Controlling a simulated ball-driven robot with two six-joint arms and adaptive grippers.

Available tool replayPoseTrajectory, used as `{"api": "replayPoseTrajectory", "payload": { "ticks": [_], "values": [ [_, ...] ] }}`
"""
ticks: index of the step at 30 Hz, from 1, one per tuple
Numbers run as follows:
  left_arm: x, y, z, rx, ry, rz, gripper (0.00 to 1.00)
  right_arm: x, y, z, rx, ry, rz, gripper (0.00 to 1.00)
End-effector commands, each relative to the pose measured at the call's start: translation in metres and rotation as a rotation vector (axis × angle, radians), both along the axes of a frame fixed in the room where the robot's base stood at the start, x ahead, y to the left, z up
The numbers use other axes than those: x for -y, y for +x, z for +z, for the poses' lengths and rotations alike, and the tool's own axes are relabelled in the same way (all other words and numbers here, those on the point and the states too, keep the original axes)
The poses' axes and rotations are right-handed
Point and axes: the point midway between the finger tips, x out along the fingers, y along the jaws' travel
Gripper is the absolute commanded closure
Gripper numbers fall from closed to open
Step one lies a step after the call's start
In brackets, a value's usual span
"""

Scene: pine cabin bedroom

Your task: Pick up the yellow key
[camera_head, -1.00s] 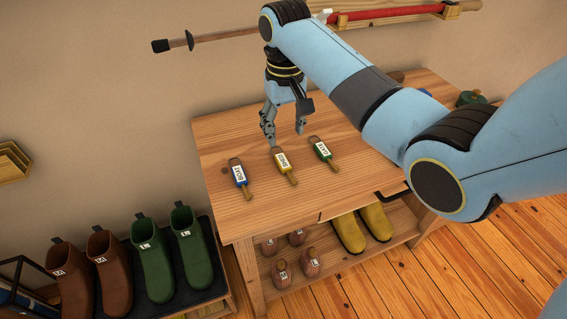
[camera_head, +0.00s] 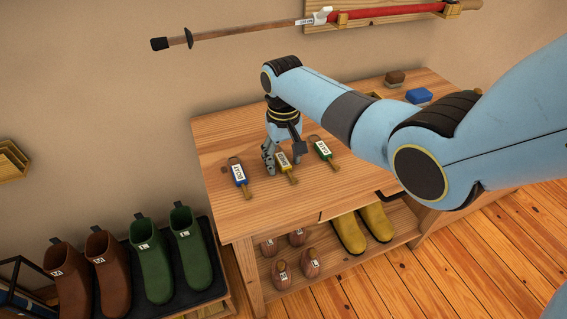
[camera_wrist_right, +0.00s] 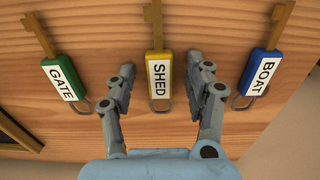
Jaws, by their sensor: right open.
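The yellow key (camera_wrist_right: 157,72) has a yellow tag with a white "SHED" label and lies flat on the wooden table. In the head view the yellow key (camera_head: 286,167) lies between the other two, partly hidden by my right gripper. My right gripper (camera_head: 274,168) is low over the table at the key's ring end. In the right wrist view my right gripper (camera_wrist_right: 166,75) is open, with one finger on each side of the yellow tag, apart from it. My left gripper is not in view.
A blue key (camera_wrist_right: 259,77) labelled "BOAT" and a green key (camera_wrist_right: 63,79) labelled "GATE" lie on either side, close to the fingers. The table (camera_head: 290,204) is bare in front of the keys. A blue block (camera_head: 418,96) lies at the back right.

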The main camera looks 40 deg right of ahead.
Motion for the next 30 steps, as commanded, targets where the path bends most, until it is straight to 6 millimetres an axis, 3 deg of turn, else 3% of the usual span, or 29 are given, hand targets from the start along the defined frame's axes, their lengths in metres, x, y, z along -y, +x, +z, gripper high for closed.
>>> {"api": "replayPoseTrajectory", "payload": {
  "ticks": [3, 15, 25, 30],
  "values": [
    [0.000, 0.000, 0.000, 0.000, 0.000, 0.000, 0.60, 0.000, 0.000, 0.001, 0.000, 0.000, 0.000, 0.47],
    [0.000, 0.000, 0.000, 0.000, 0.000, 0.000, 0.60, 0.000, 0.000, 0.001, 0.000, 0.000, 0.000, 0.99],
    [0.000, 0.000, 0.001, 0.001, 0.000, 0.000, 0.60, 0.000, 0.000, 0.004, 0.001, 0.000, 0.000, 1.00],
    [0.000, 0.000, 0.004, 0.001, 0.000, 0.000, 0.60, 0.000, 0.001, 0.020, 0.003, -0.001, 0.000, 1.00]
  ]
}}
